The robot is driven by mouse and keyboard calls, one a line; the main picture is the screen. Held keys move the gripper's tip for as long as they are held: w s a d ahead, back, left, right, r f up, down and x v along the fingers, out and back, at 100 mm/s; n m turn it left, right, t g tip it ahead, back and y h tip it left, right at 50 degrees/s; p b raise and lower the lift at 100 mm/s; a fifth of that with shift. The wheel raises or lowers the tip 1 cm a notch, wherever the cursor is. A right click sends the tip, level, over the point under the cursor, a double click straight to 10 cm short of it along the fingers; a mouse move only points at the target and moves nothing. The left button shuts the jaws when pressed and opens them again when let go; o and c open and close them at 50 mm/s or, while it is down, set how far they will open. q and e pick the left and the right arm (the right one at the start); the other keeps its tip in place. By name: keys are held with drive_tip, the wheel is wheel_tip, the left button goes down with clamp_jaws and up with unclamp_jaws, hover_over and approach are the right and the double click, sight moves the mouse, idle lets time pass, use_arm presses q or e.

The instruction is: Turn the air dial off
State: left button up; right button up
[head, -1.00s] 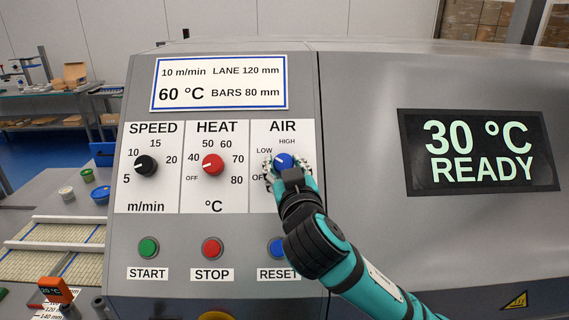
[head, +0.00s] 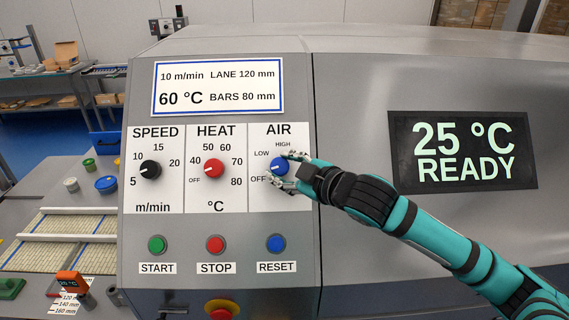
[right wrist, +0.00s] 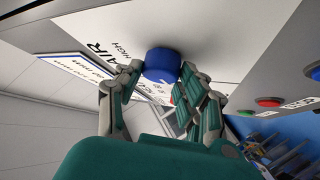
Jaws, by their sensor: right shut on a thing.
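The blue air dial (head: 279,166) sits on the white AIR panel (head: 285,203), at the right of the control face, among the labels OFF, LOW and HIGH. Its white mark seems to point to the upper left, but it is too small to read surely. My right gripper (head: 286,170) comes in from the right and is shut on the dial, one finger above and one below. In the right wrist view the blue dial (right wrist: 162,64) is between the fingertips. My left gripper is not in view.
The black speed dial (head: 150,170) and red heat dial (head: 214,169) are to the left. The start (head: 157,244), stop (head: 215,243) and reset (head: 275,243) buttons are below. The display (head: 463,150) reads 25 °C READY. A red stop knob (head: 221,309) is at the bottom.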

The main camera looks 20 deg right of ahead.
drive_tip(key=shift+r+n+g+y, duration=0.1)
drive_tip(key=shift+n+g+y, duration=0.25)
drive_tip(key=shift+n, duration=0.25)
drive_tip(key=o, duration=1.1)
drive_tip(key=shift+w, duration=0.1)
drive_tip(key=shift+o, duration=0.2)
drive_tip(key=v, duration=1.2)
drive_tip(key=shift+a, duration=0.1)
